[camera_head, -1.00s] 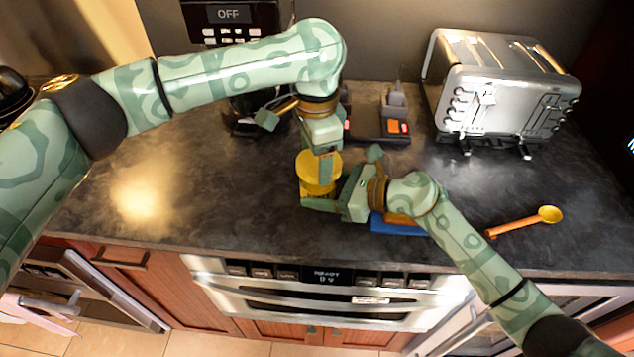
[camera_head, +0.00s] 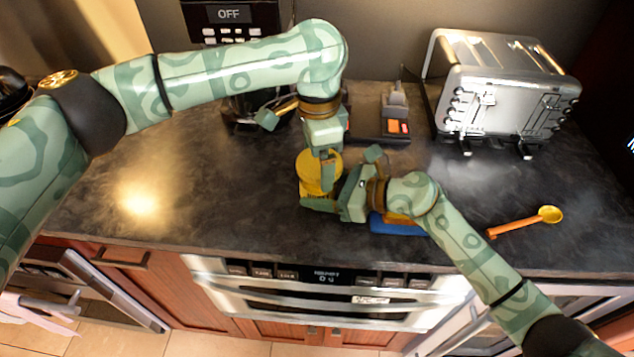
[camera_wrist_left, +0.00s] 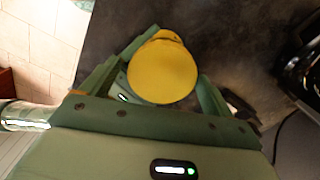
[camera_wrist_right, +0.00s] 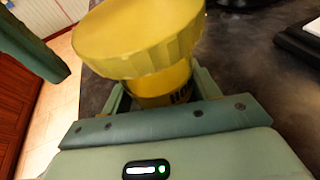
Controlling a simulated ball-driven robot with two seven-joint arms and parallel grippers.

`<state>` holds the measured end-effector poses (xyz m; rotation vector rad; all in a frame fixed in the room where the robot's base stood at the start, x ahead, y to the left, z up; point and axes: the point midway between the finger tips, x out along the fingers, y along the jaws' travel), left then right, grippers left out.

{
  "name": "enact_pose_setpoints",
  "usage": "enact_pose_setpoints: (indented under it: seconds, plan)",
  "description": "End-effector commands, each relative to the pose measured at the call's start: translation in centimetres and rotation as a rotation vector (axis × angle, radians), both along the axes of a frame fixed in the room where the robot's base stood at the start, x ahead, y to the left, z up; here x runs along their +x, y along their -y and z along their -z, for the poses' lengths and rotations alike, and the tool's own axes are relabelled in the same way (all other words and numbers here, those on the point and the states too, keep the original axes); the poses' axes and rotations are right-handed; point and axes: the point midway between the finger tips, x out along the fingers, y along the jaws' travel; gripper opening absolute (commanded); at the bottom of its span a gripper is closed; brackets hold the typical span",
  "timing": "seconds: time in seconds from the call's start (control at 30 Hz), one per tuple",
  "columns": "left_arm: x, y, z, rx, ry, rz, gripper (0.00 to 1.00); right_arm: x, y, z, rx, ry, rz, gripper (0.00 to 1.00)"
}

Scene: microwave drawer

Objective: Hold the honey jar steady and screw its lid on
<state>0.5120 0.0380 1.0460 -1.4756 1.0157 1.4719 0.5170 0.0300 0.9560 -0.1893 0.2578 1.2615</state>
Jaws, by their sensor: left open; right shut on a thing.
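The honey jar (camera_wrist_right: 165,88) is yellow with dark lettering and stands upright on the dark counter. Its wide yellow lid (camera_head: 318,172) sits on top; it fills the upper part of the right wrist view (camera_wrist_right: 140,38) and shows from above in the left wrist view (camera_wrist_left: 162,72). I cannot tell how tightly it is seated. My right gripper (camera_head: 335,185) is shut on the jar's body below the lid, from the right. My left gripper (camera_head: 323,158) is above the jar, pointing down, open, with its fingers on either side of the lid. The arms partly hide the jar in the head view.
A blue block-like item (camera_head: 390,226) lies just right of the jar, partly under my right arm. An orange spoon with a yellow bowl (camera_head: 522,222) lies farther right. A silver toaster (camera_head: 500,95) stands at the back right. The counter left of the jar is clear.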

Motion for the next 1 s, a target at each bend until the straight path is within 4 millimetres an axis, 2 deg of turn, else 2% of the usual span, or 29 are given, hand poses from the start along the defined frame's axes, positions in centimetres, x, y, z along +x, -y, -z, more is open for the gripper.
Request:
enact_pose_setpoints:
  seconds: [0.17, 0.33, 0.47, 0.63, 0.77, 1.0]
  plan:
    - [0.05, -0.08, 0.01, 0.002, 0.001, -0.186, 0.88, 0.0, 0.1, 0.19, -0.004, -0.002, 0.001, 0.19]
    - [0.08, -0.1, -0.03, 0.002, 0.001, -0.452, 0.88, 0.0, 0.12, 0.21, -0.004, -0.001, 0.001, 0.19]
    - [0.1, -0.11, -0.03, 0.002, 0.002, -0.576, 0.88, 0.01, 0.14, 0.21, -0.004, -0.001, 0.002, 0.19]
    - [0.1, -0.11, -0.04, 0.002, 0.001, -0.837, 0.88, 0.01, 0.15, 0.23, -0.005, -0.001, 0.002, 0.19]
    - [0.08, -0.12, 0.0, 0.002, 0.001, -0.964, 0.88, 0.02, 0.16, 0.23, -0.005, -0.001, 0.002, 0.19]
    - [0.08, -0.12, -0.02, 0.002, 0.0, -1.304, 0.88, 0.02, 0.17, 0.24, -0.005, -0.001, 0.002, 0.19]
